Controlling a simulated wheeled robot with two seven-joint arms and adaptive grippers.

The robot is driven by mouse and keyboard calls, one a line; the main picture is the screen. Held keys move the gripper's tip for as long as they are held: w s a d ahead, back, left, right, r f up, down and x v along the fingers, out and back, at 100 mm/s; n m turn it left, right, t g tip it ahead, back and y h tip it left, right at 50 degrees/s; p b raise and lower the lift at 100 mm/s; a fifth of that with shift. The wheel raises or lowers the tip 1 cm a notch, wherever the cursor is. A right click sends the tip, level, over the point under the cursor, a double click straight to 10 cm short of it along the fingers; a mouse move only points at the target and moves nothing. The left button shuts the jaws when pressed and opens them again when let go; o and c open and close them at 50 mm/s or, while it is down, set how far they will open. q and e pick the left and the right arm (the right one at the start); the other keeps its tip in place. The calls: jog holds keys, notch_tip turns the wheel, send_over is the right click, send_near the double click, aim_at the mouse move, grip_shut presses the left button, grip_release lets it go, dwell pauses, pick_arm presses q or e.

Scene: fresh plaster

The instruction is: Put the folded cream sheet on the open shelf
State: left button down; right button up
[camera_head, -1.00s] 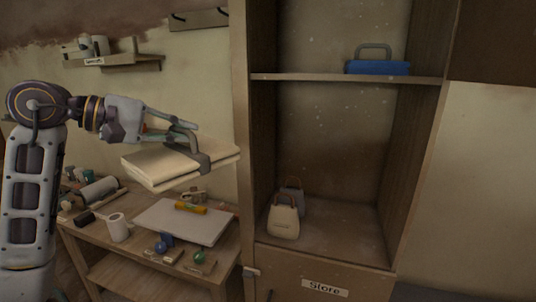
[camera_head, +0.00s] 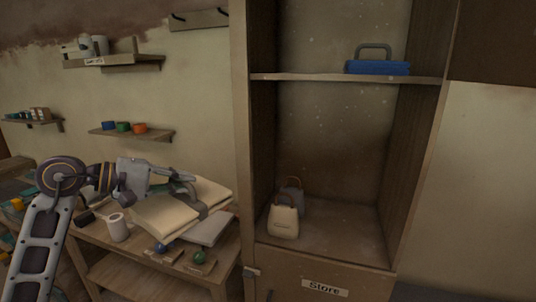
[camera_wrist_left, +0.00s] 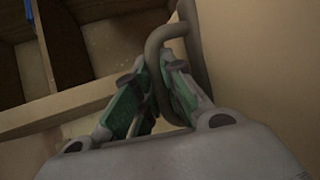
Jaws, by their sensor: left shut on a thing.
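The folded cream sheet (camera_head: 160,217) hangs level above the workbench, a grey band with a handle around it. My left gripper (camera_head: 188,184) is shut on that handle, on top of the sheet. In the left wrist view, the green-padded fingers (camera_wrist_left: 155,95) close on a grey loop handle (camera_wrist_left: 160,45); a cream surface (camera_wrist_left: 260,50) fills the right side. The open shelf unit (camera_head: 240,130) stands to the right of the sheet, with an upper board (camera_head: 300,77) and a lower compartment floor (camera_head: 340,230). My right gripper is not in view.
A cream bag (camera_head: 284,218) and a grey bag (camera_head: 292,195) stand at the lower compartment's left; its right side is free.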

pick_arm(q)
jog(key=s+f, duration=0.3)
jog(key=f, duration=1)
jog(key=s+a+f, duration=0.1)
jog(key=s+f, duration=0.2)
jog(key=f, duration=1.1)
jog(key=shift+s, duration=0.4)
